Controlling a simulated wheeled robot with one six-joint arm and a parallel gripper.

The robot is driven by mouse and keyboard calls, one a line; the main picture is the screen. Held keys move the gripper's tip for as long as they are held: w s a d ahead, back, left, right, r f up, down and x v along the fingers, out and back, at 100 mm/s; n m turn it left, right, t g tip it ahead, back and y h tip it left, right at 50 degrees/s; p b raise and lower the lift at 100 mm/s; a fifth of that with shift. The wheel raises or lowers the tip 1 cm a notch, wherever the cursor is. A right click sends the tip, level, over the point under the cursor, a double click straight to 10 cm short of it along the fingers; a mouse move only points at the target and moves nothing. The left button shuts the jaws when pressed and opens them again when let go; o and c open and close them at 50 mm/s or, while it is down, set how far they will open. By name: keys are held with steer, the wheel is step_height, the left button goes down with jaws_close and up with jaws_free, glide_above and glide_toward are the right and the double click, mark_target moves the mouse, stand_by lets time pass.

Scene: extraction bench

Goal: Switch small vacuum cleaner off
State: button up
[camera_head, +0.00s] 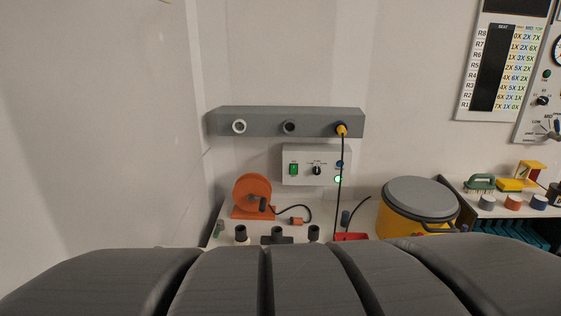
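A yellow drum-shaped body with a grey lid (419,199) stands at the right of the bench; it may be the small vacuum cleaner, but I cannot tell for sure. A white control box (301,164) is on the back wall. It has a green switch (293,169), a black rotary knob (317,170), a blue button (339,164) and a bright green lamp (338,179) that looks lit. The knob's labels are too small to read. My gripper is not in view.
A grey rail (290,122) with round ports is above the box; a black cable (342,185) hangs from its yellow plug. An orange reel (252,194) and black fittings (277,236) stand on the bench. A large grey ribbed shape fills the foreground.

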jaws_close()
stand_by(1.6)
